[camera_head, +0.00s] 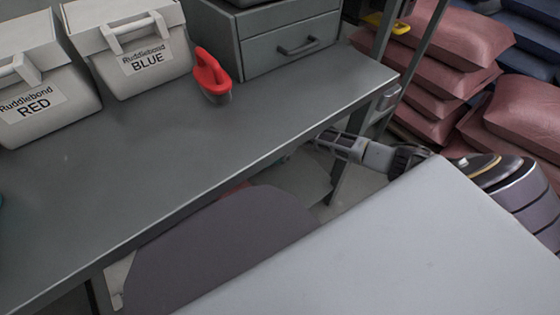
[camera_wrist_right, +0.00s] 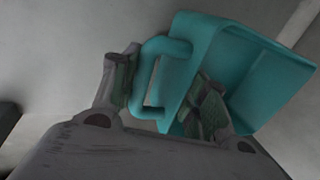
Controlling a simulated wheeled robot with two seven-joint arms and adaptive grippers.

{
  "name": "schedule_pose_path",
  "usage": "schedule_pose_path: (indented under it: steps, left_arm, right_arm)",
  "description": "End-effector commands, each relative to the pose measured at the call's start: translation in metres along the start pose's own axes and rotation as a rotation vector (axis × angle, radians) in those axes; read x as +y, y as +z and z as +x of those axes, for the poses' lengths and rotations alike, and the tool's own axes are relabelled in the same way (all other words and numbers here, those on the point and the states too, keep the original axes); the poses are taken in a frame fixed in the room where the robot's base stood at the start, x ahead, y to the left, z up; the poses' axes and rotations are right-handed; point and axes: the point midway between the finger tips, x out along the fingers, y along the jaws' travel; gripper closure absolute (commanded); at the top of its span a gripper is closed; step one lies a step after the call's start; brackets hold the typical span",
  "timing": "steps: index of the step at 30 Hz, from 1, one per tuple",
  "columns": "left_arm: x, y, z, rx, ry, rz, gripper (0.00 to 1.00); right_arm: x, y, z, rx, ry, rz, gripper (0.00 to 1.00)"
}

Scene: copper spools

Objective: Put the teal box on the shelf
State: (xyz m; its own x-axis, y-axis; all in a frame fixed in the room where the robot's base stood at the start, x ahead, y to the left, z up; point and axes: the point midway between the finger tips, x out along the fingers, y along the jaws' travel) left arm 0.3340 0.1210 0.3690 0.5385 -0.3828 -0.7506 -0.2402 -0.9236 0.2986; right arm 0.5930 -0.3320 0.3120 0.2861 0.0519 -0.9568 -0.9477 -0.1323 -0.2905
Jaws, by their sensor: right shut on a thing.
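The teal box (camera_wrist_right: 250,75) fills the upper middle and right of the right wrist view, tilted, with a loop handle (camera_wrist_right: 153,80) on its side. My right gripper (camera_wrist_right: 163,92) has its two fingers on either side of this handle and is shut on it. In the head view my right gripper (camera_head: 338,145) is right of centre, just beyond the workbench's front edge. A teal sliver (camera_head: 2,201) shows at the far left edge, too little to identify. My left gripper is out of view. I cannot make out the shelf for certain.
The grey workbench (camera_head: 150,165) carries two white Ruddlebond containers, RED (camera_head: 45,85) and BLUE (camera_head: 130,45), a red-handled object (camera_head: 211,73) and a grey drawer unit (camera_head: 290,45). Its middle is clear. A dark upright post (camera_head: 383,45) and stacked reddish sacks (camera_head: 450,50) stand at the right.

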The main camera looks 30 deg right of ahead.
Motion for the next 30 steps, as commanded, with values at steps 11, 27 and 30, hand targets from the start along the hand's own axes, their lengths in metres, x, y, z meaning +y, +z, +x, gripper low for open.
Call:
schedule_pose_path:
  steps: [11, 27, 30]
  left_arm:
    - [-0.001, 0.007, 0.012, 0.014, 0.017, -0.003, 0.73]
    - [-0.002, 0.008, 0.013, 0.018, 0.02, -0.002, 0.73]
    - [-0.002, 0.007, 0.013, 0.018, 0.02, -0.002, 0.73]
  right_arm:
    - [0.01, 0.0, 0.031, -0.001, 0.0, 0.0, 1.0]
    - [0.011, 0.0, 0.036, -0.001, 0.0, 0.0, 1.0]
    - [0.011, 0.0, 0.037, -0.001, 0.001, 0.0, 0.52]
